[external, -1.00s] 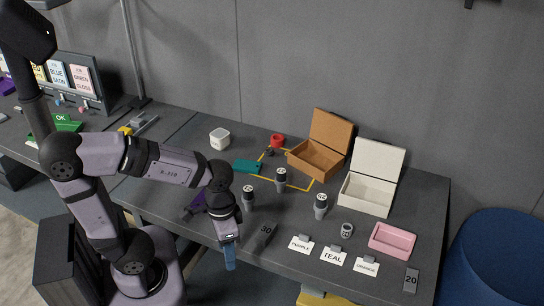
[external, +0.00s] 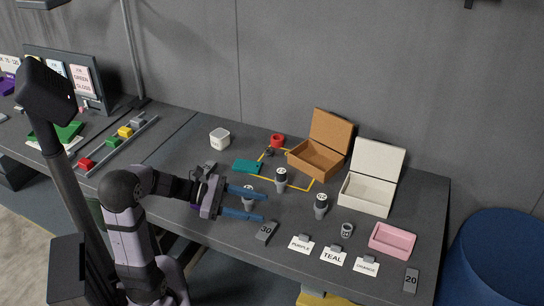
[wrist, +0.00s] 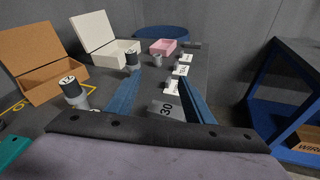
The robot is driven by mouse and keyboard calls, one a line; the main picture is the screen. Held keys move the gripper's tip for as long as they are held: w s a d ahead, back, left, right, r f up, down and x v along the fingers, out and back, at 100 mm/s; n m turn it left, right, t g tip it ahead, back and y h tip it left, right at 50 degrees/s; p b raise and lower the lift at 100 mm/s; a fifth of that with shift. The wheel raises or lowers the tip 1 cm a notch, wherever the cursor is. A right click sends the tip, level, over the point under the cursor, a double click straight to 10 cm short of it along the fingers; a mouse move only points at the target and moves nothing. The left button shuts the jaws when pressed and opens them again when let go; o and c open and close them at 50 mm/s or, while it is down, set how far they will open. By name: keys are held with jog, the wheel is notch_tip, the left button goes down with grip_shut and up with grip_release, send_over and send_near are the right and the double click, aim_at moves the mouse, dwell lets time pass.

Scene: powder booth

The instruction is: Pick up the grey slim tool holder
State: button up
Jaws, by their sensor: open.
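My gripper (external: 262,206) is open and empty. It points right above the table, its two blue fingers apart. Several grey cylindrical holders with black, numbered tops stand upright: one (external: 280,184) behind the fingers, one (external: 320,208) further right, and one (external: 249,190) partly hidden by the fingers. In the wrist view, one (wrist: 72,90) is left of the left finger and another (wrist: 132,62) is ahead. A flat grey block marked 30 (external: 265,232) lies in front of the fingers; the wrist view shows it (wrist: 166,110) between them. I cannot tell which item is the slim tool holder.
A brown open box (external: 317,160), a white open box (external: 365,195) and a pink tray (external: 392,240) stand at the right. A short grey ring (external: 347,230), name cards (external: 333,257) and a block marked 20 (external: 410,280) lie near the front edge. A teal block (external: 247,166) lies behind.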

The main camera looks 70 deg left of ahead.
jog(key=a+n+t+y, duration=0.1)
jog(key=a+n, duration=0.1)
jog(key=a, duration=0.1)
jog(key=s+a+f+n+t+y+b, duration=0.1)
jog(key=a+n+y, duration=0.1)
jog(key=a, duration=0.2)
jog(key=s+a+f+n+t+y, duration=0.1)
jog(key=a+n+t+y, duration=0.1)
jog(key=a, duration=0.2)
jog(key=shift+f, duration=0.15)
jog(key=shift+d+f, duration=0.1)
jog(key=shift+f, duration=0.4)
jog(key=shift+w+d+f+p, duration=0.1)
jog(key=shift+w+d, duration=0.05)
jog(key=shift+w, duration=1.05)
jog(key=shift+w+d+f+p, duration=0.1)
jog(key=shift+w+d, duration=0.1)
jog(key=shift+w, duration=1)
jog(key=shift+w+d+f+p, duration=0.1)
jog(key=shift+w+d, duration=0.05)
jog(key=shift+w, duration=1.05)
jog(key=shift+r, duration=0.1)
grip_shut()
